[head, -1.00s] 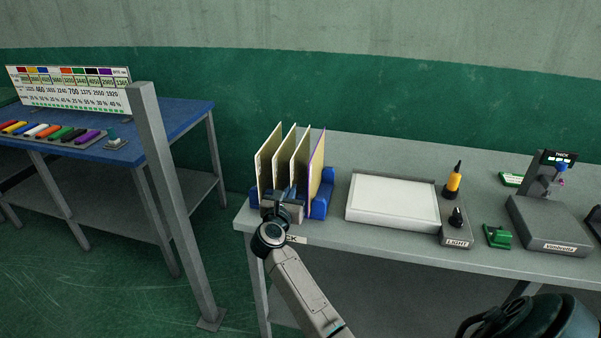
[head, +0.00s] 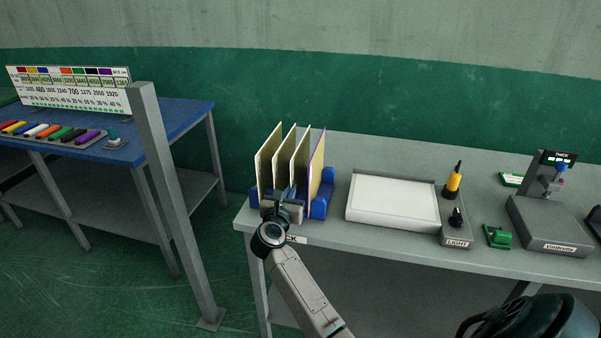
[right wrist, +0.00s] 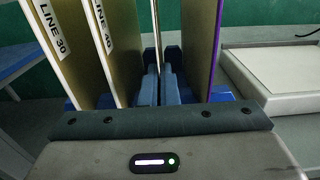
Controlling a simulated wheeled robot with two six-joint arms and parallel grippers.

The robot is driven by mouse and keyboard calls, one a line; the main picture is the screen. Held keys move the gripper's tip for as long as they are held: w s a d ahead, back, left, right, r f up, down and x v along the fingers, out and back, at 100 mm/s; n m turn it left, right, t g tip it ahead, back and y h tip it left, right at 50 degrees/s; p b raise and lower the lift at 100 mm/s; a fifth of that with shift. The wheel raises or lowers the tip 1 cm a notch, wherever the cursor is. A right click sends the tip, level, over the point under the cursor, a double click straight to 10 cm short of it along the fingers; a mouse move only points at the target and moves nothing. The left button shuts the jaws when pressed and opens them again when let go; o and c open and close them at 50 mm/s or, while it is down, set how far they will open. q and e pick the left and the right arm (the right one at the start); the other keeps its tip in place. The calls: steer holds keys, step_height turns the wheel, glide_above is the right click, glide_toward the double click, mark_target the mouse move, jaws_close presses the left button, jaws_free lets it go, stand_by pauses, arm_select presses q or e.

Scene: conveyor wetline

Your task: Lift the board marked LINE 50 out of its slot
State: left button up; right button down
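Several thin boards stand upright in a blue slotted rack (head: 321,206) at the left end of the grey table. In the right wrist view the two left boards read LINE 30 (right wrist: 52,45) and LINE 40 (right wrist: 108,40). To their right a board (right wrist: 156,35) shows edge-on; its marking is hidden, but its place in the row fits LINE 50. A purple-edged board (right wrist: 203,45) stands further right. My right gripper (right wrist: 160,84) has its fingers close on both sides of the edge-on board, apparently shut on it, low by the rack. My left gripper is out of view.
A grey post (head: 172,200) stands to the left, before a blue table (head: 185,125).

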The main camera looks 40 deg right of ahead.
step_height(320, 180, up, 10)
steer(key=p, duration=0.7)
steer(key=shift+f, duration=0.25)
stand_by(0.4)
steer(key=shift+a, duration=0.1)
steer(key=s+a+p, duration=0.1)
steer(key=s+a, duration=0.5)
steer(key=s, duration=0.4)
steer(key=shift+a, duration=0.25)
stand_by(0.4)
